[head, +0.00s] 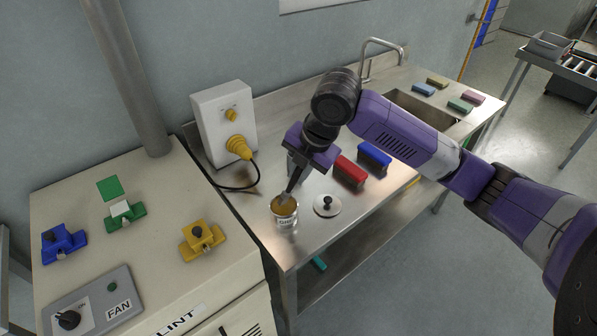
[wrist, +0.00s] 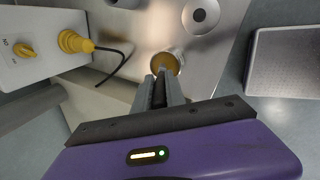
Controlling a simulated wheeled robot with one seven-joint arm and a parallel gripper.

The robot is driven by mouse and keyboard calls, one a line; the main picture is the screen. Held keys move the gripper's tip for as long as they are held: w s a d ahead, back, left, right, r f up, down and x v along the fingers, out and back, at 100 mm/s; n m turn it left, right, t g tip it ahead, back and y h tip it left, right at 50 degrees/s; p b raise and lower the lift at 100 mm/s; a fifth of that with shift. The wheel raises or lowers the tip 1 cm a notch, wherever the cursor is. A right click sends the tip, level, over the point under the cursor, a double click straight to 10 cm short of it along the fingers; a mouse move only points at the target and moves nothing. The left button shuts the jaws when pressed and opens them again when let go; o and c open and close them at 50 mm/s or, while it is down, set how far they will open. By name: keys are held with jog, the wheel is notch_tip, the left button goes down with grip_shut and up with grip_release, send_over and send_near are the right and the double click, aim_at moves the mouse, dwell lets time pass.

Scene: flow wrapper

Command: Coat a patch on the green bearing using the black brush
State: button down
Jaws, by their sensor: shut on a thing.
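The green bearing (head: 125,215) is a green block with a pale top on the cream machine at left, between a blue bearing (head: 63,243) and a yellow one (head: 201,241). An open can (head: 285,219) with a label and yellow-brown contents stands on the steel table; it also shows in the wrist view (wrist: 172,58). My gripper (head: 291,188) points down at the can's mouth, its fingers (wrist: 161,82) closed on a slim dark thing, apparently the black brush. Its lower end seems to be in or just above the can; the fingers hide most of it.
A lid with a black knob (head: 327,206) lies right of the can. Red (head: 349,172) and blue (head: 374,156) blocks lie behind it. A white socket box (head: 224,118) with a yellow plug and black cable stands at the wall. A fan switch box (head: 92,309) is front left.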

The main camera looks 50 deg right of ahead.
jog(key=shift+f+b, duration=0.65)
dwell(1.8)
jog(key=shift+r, duration=0.1)
jog(key=shift+r+p, duration=2.3)
jog(key=shift+r, duration=1.2)
